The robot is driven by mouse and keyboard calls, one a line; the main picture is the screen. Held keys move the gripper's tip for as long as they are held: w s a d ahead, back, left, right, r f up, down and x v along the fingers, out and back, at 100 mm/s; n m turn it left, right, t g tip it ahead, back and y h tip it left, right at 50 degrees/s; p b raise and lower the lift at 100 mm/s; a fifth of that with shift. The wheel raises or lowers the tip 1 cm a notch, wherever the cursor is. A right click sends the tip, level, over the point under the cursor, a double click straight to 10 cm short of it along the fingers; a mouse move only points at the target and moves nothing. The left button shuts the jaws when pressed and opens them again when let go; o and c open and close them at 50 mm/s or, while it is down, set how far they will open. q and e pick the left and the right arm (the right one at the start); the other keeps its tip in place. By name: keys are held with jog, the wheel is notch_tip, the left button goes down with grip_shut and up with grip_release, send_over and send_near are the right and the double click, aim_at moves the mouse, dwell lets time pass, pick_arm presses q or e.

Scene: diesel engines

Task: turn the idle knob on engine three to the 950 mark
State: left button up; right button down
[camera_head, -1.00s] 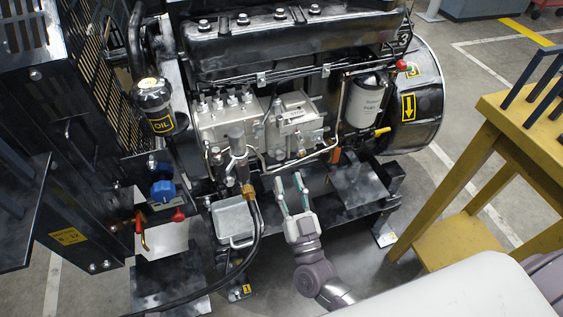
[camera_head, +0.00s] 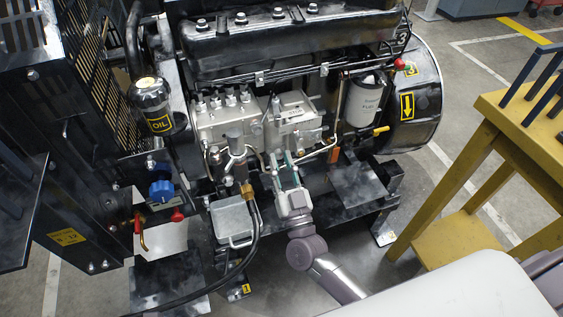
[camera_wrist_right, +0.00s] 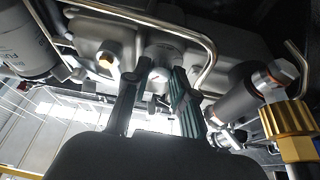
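Engine three (camera_head: 290,40), with a yellow 3 label, fills the middle of the head view. Its silver pump and governor block (camera_head: 293,118) faces me. My right gripper (camera_head: 281,158) reaches up to the lower front of this block, its two green-lined fingers apart. In the right wrist view, the fingertips (camera_wrist_right: 162,68) point at a round pale grey part (camera_wrist_right: 166,52), which may be the idle knob. The fingers partly cover it, and I cannot tell whether they touch it. No 950 mark is readable. My left gripper is not in view.
A bent metal pipe (camera_wrist_right: 195,38) runs close to the fingers. A brass fitting (camera_wrist_right: 288,118) and hose are at the right of the wrist view. A yellow bench (camera_head: 540,130) stands right, a grey tray (camera_head: 232,218) below left, and a white filter (camera_head: 362,102) above right.

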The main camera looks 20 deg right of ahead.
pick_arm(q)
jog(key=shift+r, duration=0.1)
pick_arm(e)
jog(key=m+h+p, duration=0.1)
jog(key=m+h, duration=0.1)
jog(key=m, duration=0.1)
jog(key=shift+a+r+m, duration=0.1)
jog(key=shift+a+m, duration=0.05)
jog(key=shift+m, duration=0.25)
jog(key=shift+m+h, duration=0.4)
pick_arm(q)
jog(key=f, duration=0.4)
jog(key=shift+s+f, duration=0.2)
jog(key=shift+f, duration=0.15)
pick_arm(e)
jog(key=c, duration=1.2)
grip_release()
jog(key=v, duration=1.2)
jog(key=shift+s+r, duration=0.1)
